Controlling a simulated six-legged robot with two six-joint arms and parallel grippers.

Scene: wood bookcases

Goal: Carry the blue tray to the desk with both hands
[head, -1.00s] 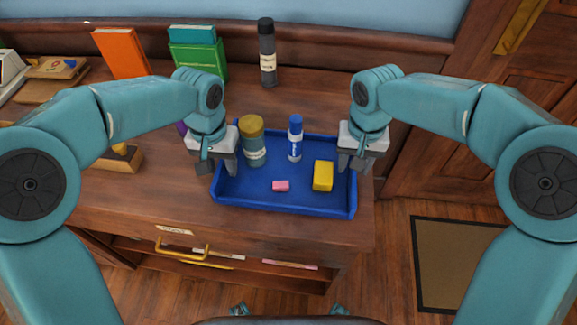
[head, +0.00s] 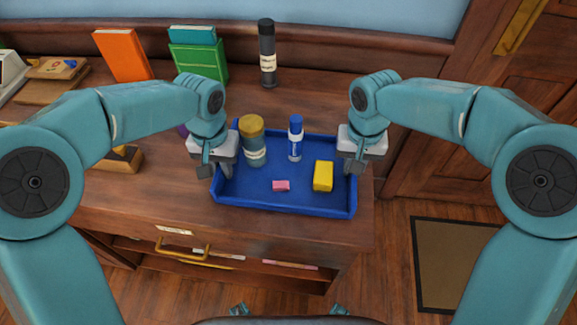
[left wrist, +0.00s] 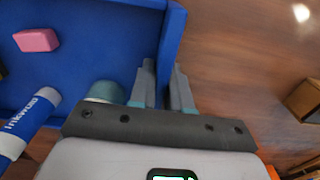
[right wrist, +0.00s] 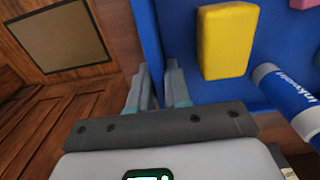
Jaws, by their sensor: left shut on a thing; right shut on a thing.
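The blue tray (head: 300,202) sits on the wooden desk top near its right front corner. In it are a jar with a yellow lid (head: 254,148), a blue-and-white tube (head: 295,140), a pink block (head: 281,185) and a yellow block (head: 323,176). My left gripper (head: 226,168) is shut on the tray's left wall; the wall also shows between its fingers in the left wrist view (left wrist: 170,45). My right gripper (head: 354,165) is shut on the tray's right wall, which shows in the right wrist view (right wrist: 147,35). The fingertips are partly hidden in the head view.
An orange book (head: 121,54), green books (head: 197,58) and a dark bottle (head: 267,55) stand at the back. A wooden block (head: 120,160) lies left of the tray. An open drawer with a yellow handle (head: 182,252) is below. A mat (head: 455,265) lies on the floor at right.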

